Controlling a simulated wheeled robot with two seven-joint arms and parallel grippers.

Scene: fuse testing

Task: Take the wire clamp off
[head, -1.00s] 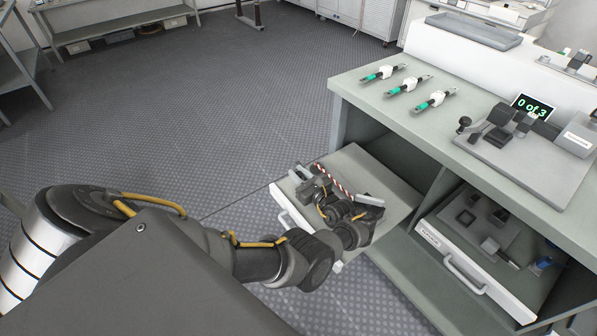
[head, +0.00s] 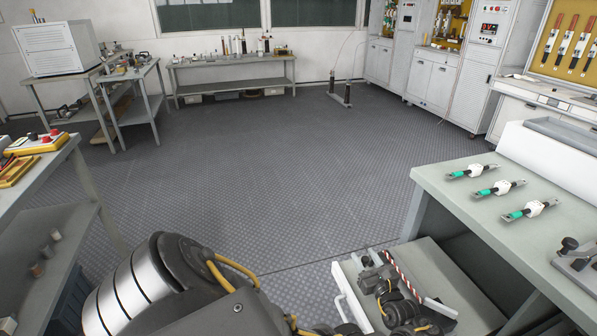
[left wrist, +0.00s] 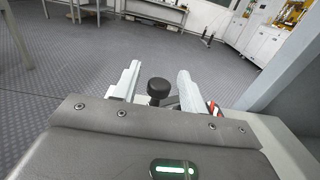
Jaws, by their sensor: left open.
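My left gripper (head: 402,286) is low over the pulled-out drawer (head: 458,285) under the right-hand bench. In the left wrist view its two pale fingers (left wrist: 158,76) stand apart, open. A black round knob (left wrist: 157,88) shows between them; I cannot tell whether they touch it. I cannot tell for sure whether the knob belongs to the wire clamp. A red-and-white striped rod or wire (head: 401,272) lies beside the gripper, and a bit of it shows right of the fingers in the left wrist view (left wrist: 213,108). The arm hides much of the drawer's contents. My right gripper is out of view.
Three fuse-like parts with teal and white bodies (head: 500,188) lie on the bench top (head: 450,187). A device with a black knob (head: 572,246) is cut off at the right edge. Another table (head: 60,160) stands at the left. The floor between is clear.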

